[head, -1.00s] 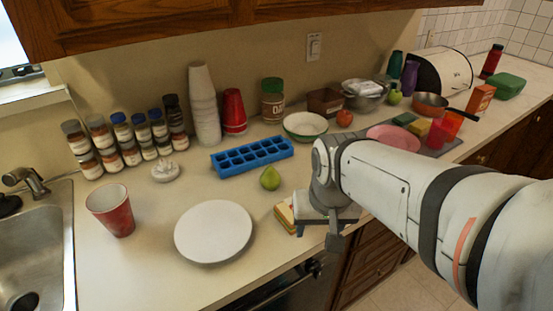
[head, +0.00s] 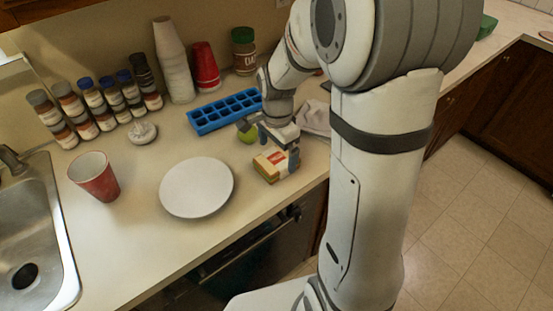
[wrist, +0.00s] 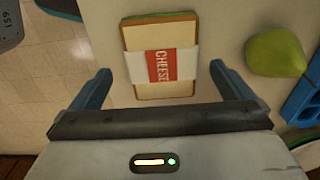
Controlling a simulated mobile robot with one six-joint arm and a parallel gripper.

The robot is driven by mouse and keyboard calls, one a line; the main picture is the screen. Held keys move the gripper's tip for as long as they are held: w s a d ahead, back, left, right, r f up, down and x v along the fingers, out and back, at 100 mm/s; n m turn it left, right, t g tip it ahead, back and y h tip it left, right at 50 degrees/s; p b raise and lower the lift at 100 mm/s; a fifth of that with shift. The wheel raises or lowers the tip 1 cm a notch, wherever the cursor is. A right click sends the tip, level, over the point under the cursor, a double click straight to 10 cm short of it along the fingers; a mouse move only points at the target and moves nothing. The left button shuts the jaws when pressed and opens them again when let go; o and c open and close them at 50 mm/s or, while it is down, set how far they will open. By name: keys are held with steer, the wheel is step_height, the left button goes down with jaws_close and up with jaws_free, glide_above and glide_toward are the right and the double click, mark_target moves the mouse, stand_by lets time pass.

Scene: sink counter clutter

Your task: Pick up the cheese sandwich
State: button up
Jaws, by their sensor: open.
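The cheese sandwich (head: 272,166) lies on the counter near its front edge, to the right of the white plate (head: 196,187). In the wrist view the cheese sandwich (wrist: 150,82) has bread edges, a white wrapper and a red label reading CHEESE. My gripper (head: 279,143) is just above and behind it in the head view. In the wrist view my gripper (wrist: 161,85) is open, with its blue fingers apart on either side of the sandwich's near end. Nothing is held between them. Whether the fingers reach down to the sandwich's height is unclear.
A green pear (wrist: 275,52) lies close to the right finger. A blue ice tray (head: 226,110) is behind it. A red cup (head: 94,177) stands near the sink (head: 30,262). Spice jars and stacked cups line the wall. My arm hides the counter's right part.

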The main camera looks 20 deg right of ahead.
mark_target(277, 157)
step_height(277, 157, down, 4)
steer(key=shift+w, duration=0.15)
steer(key=shift+c, duration=0.3)
steer(key=c, duration=1)
